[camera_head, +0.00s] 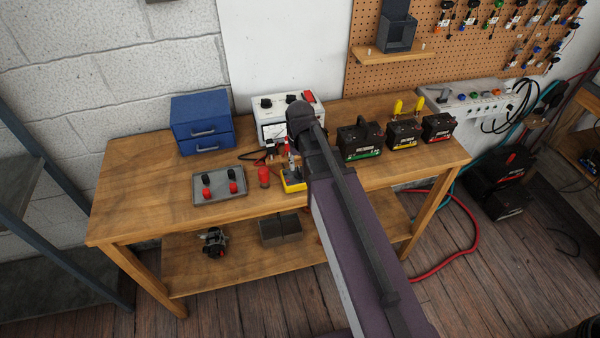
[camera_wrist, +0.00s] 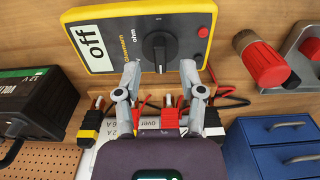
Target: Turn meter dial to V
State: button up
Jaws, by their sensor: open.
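The yellow-edged meter (camera_wrist: 140,30) fills the top of the wrist view. Its white display reads "off". Its black dial (camera_wrist: 160,47) carries a pale pointer line; the scale has words such as "ohm" on its dark face. In the head view, the meter (camera_head: 293,184) is a small yellow shape on the bench, mostly hidden by my arm. My gripper (camera_wrist: 160,76) is open, with one finger on either side just below the dial in the wrist view. Nothing is between the fingers, and I cannot tell whether they touch the meter.
A red cylindrical thing (camera_head: 263,176) and a grey tray (camera_head: 206,198) with red and black knobs stand left of the meter. A blue drawer box (camera_head: 202,122) and white instrument (camera_head: 272,108) stand behind. Several batteries (camera_head: 360,141) are right. Red and black leads (camera_wrist: 232,98) lie beyond the meter.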

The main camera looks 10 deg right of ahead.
jog(key=shift+f+b, duration=0.8)
jog(key=shift+f, duration=0.3)
grip_shut()
